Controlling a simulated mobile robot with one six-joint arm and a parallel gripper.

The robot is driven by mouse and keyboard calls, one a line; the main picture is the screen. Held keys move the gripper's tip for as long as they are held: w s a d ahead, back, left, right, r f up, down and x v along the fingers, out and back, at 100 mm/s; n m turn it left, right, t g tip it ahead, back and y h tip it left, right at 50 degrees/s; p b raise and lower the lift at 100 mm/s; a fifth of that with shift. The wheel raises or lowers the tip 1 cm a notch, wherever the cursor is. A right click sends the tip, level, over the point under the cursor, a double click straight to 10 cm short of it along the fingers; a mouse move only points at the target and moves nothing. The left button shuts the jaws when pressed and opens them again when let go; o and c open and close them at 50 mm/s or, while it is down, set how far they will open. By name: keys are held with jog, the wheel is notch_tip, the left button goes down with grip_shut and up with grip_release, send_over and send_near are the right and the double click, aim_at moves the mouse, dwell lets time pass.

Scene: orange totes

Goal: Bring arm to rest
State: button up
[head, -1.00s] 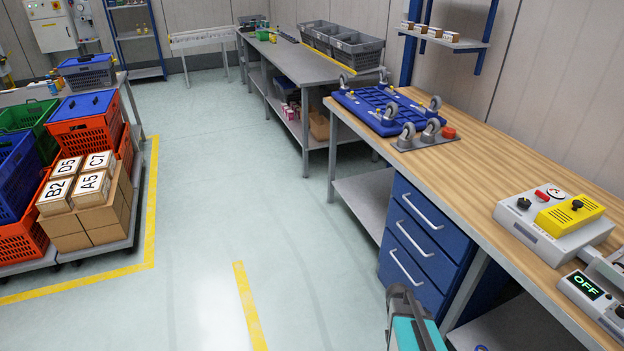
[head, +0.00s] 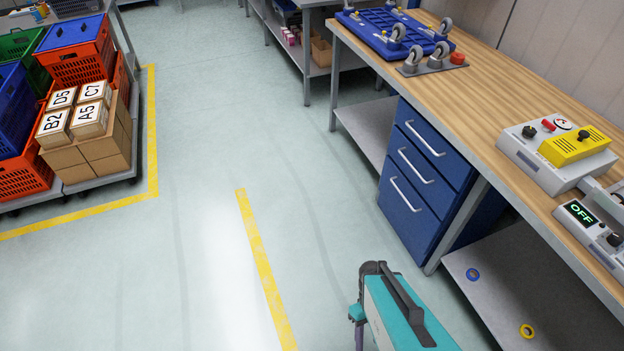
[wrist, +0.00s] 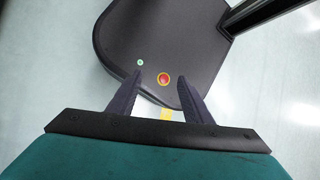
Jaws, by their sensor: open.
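My gripper (wrist: 160,82) shows in the wrist view, its two dark fingers spread apart with nothing between them. Past the fingertips is the dark top of my own base, with a red button in a yellow ring and a small green mark. The fingers look clear of it, though the exact gap is hard to judge. In the head view, a teal and dark part of my own body stands at the bottom edge, and the gripper fingers cannot be made out there.
A wooden workbench (head: 485,95) with blue drawers (head: 425,175) runs along the right. A control box (head: 555,155) and a display reading OFF (head: 581,213) sit on it. Orange totes (head: 75,50) and lettered boxes (head: 88,120) stand left. The floor between is clear.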

jog(key=shift+w+a+f+m+t, duration=0.1)
jog(key=shift+w+a+m+t, duration=0.1)
jog(key=shift+m, duration=0.75)
jog(key=shift+w+a+f+m+t, duration=0.1)
jog(key=shift+w+m, duration=0.1)
jog(key=shift+m, duration=0.8)
jog(key=shift+w+a+f+m+t, duration=0.1)
jog(key=shift+w+m, duration=0.1)
jog(key=shift+m, duration=0.75)
jog(key=shift+d, duration=0.1)
